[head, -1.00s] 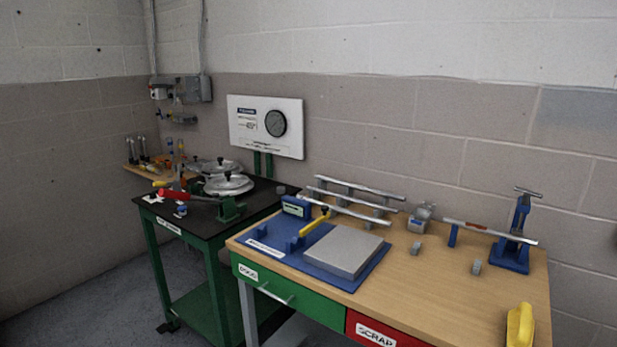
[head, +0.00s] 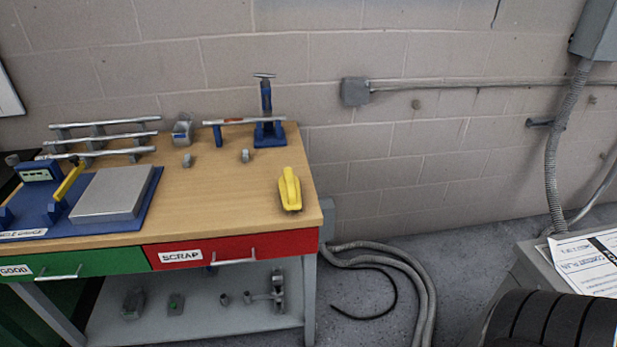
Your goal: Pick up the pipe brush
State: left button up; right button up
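I cannot make out a thing that is surely the pipe brush. A yellow, handle-shaped object (head: 290,188) with a darker underside lies near the front right corner of the wooden workbench (head: 225,212); whether it is a brush I cannot tell. Neither of my grippers shows in the head view.
The bench holds a blue mat with a grey plate (head: 112,193), silver pipes on a rack (head: 105,137) and a blue stand (head: 268,120) with a pipe. Below are a red SCRAP drawer (head: 228,250) and a shelf. Grey conduits (head: 425,290) lie on the floor to the right.

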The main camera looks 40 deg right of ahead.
aim_at(288, 184)
jog(key=z, duration=1.15)
